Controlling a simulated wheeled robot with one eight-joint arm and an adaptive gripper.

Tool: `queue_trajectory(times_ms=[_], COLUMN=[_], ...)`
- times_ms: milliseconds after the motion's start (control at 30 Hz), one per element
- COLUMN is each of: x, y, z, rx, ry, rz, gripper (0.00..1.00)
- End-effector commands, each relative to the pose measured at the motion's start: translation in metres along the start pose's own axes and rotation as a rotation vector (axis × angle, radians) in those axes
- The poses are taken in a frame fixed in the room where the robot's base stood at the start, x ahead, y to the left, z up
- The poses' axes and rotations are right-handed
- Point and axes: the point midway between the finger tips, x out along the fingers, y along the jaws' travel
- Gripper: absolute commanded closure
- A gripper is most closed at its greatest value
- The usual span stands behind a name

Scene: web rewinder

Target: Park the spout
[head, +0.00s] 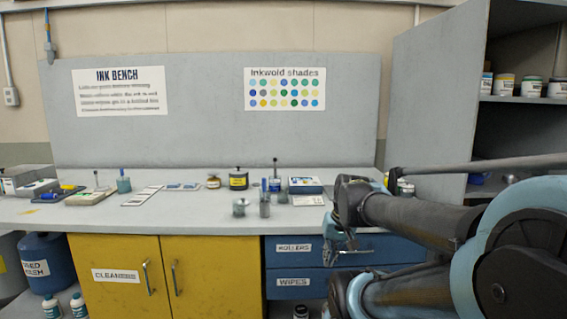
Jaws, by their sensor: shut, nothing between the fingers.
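I cannot make out a spout for certain in the head view. My gripper (338,248) is at the right of centre, in front of the bench's blue drawers, with its fingers pointing down and to the left. It is shut and holds nothing. My arm comes in from the right and hides the right end of the bench and part of the drawers.
The grey bench top (190,212) carries small jars, a yellow-labelled black jar (238,179), metal cups (240,207) and a blue box (305,185). Yellow cabinet doors (120,270) are closed below. A blue drum (48,265) stands lower left. Grey shelving (430,90) rises at right.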

Motion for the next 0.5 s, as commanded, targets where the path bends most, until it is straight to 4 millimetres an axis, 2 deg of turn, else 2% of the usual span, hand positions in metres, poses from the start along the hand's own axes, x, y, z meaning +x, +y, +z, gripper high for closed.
queue_trajectory(times_ms=[33, 200, 500], x=[-0.003, -0.011, -0.028], y=[-0.007, -0.032, -0.066], z=[-0.015, -0.059, -0.142], rx=[0.015, 0.068, 0.175], ry=[0.018, 0.078, 0.186], rz=[-0.032, -0.142, -0.331], gripper=[1.0, 1.0, 1.0])
